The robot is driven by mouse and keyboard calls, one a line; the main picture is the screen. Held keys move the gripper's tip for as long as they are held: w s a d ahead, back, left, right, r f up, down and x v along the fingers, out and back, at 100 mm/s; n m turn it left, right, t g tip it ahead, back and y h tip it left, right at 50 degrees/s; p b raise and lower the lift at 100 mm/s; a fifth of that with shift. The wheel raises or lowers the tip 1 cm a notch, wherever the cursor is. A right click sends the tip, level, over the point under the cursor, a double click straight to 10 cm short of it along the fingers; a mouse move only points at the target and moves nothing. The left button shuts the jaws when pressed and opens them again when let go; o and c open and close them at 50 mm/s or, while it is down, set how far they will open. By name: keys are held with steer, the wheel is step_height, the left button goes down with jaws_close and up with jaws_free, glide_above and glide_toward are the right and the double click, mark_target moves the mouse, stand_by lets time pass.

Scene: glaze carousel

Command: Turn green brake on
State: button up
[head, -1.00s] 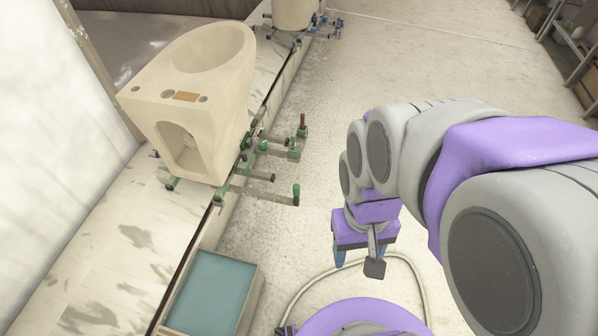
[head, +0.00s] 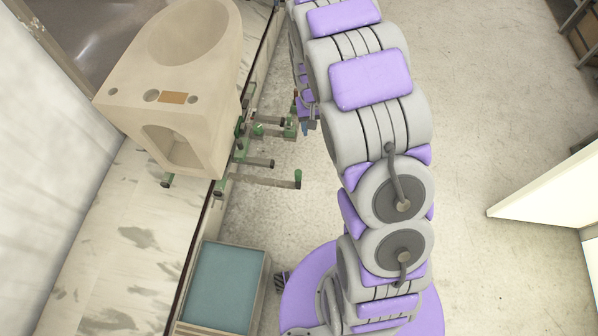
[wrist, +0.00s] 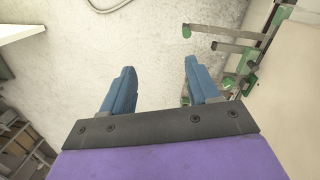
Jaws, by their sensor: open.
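Green-ended levers and fittings stick out from the carousel's edge below the beige toilet body. In the head view, one long lever with an upright green handle (head: 298,178) reaches out nearest to me. Another green fitting (head: 290,131) lies farther back, close to my gripper (head: 304,126), which is partly hidden by my arm. I cannot tell which part is the green brake. In the wrist view, my gripper (wrist: 160,68) has its two blue fingers apart with nothing between them. The green-ended lever (wrist: 187,31) and a green fitting (wrist: 251,66) show beyond and right of the fingers.
The beige toilet body (head: 175,85) stands on the pale carousel edge at left. A box with a teal top (head: 225,285) stands at the lower left, beside the carousel. A white panel (head: 550,195) juts in at right. The floor (head: 490,110) between is clear.

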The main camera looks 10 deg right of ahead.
steer(key=w+a+f+p, duration=0.1)
steer(key=w+f, duration=0.2)
steer(key=f, duration=0.4)
steer(key=w+a+f+p, duration=0.1)
steer(key=w+f, duration=0.2)
steer(key=f, duration=0.4)
steer(key=y+p, duration=0.1)
glide_toward(298, 173)
steer(key=shift+t, duration=0.4)
steer(key=f+b, duration=0.1)
steer(key=f, duration=0.2)
steer(key=f+b, duration=0.1)
steer(key=f, duration=0.3)
steer(key=f+b, duration=0.1)
steer(key=f, duration=0.2)
steer(key=shift+s+d+f+b, duration=0.1)
steer(key=shift+s+f+b, duration=0.2)
steer(key=shift+s+f, duration=0.1)
jaws_close()
